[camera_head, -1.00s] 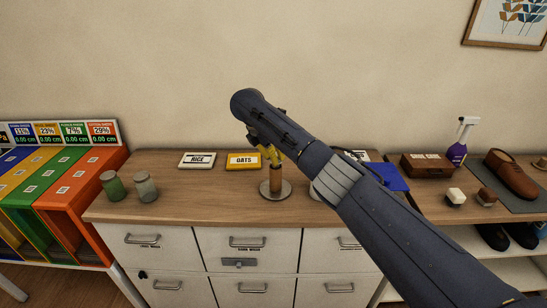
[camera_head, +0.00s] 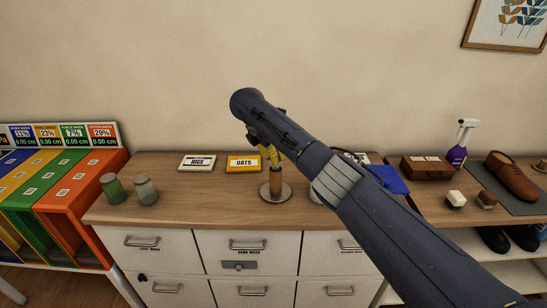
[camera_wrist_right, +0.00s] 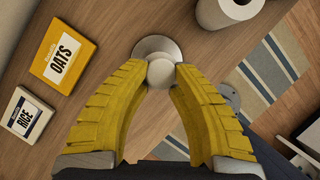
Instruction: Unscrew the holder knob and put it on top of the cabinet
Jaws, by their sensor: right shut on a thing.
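My right gripper (camera_head: 272,157) reaches in from the right and is over the top of the post. In the right wrist view, its yellow fingers (camera_wrist_right: 161,74) are shut on the pale round holder knob (camera_wrist_right: 161,72), one on each side. The knob is hidden by the fingers in the head view. The cabinet (camera_head: 170,213) has white drawers below its wooden top. My left gripper is not in view.
Rice (camera_head: 197,162) and oats (camera_head: 243,163) labels lie left of the holder. Two jars (camera_head: 114,188) (camera_head: 146,189) stand at the left end. A white roll (camera_wrist_right: 228,10) stands close to the holder. The front-left top is clear.

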